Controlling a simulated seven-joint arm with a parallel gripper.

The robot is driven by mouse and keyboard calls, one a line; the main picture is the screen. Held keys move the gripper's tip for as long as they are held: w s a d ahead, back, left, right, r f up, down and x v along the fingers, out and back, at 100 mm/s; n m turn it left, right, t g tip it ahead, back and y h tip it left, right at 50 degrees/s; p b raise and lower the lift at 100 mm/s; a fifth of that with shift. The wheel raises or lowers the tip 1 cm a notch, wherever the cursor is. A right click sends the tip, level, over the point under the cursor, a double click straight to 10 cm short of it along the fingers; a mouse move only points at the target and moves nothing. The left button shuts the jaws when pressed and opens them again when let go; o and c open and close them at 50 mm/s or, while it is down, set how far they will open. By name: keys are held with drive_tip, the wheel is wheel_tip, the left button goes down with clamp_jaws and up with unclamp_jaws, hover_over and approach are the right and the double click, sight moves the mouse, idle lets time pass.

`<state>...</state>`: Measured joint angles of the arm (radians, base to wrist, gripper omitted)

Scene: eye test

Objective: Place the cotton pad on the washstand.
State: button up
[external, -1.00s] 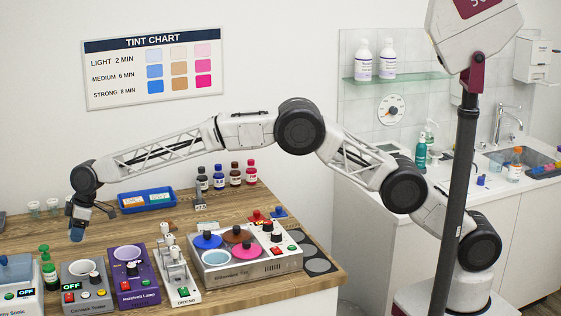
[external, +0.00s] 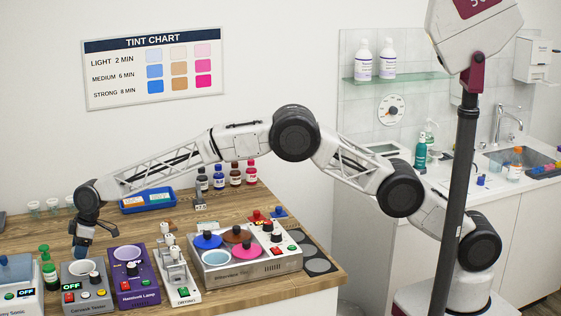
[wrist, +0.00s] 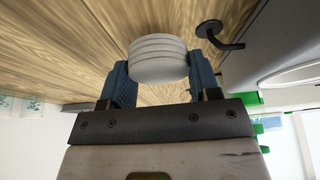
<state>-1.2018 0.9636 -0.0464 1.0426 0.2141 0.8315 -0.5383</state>
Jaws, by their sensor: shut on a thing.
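The cotton pad (wrist: 158,58) shows in the wrist view as a pale, round, ridged thing between my two blue fingers. My gripper (external: 81,251) is shut on it. In the external view my gripper points down at the left end of the wooden counter, just behind the grey tester box; the pad cannot be made out there. The washstand (external: 520,215) is the white cabinet with a sink at the right, far from my gripper and beyond my arm's base.
The grey tester (external: 78,296), purple lamp (external: 142,287) and wax heater (external: 247,267) line the wooden counter's front. A blue tray (external: 147,205) and several small bottles (external: 235,174) stand behind. A dark pole (external: 462,200) rises before the washstand. A teal bottle (external: 420,156) stands on it.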

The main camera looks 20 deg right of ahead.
drive_tip(key=shift+f, duration=0.7)
drive_tip(key=shift+f, duration=0.1)
drive_tip(key=o, duration=1)
drive_tip(key=shift+c, duration=0.2)
drive_tip(key=v, duration=1.2)
drive_tip(key=shift+a, duration=0.1)
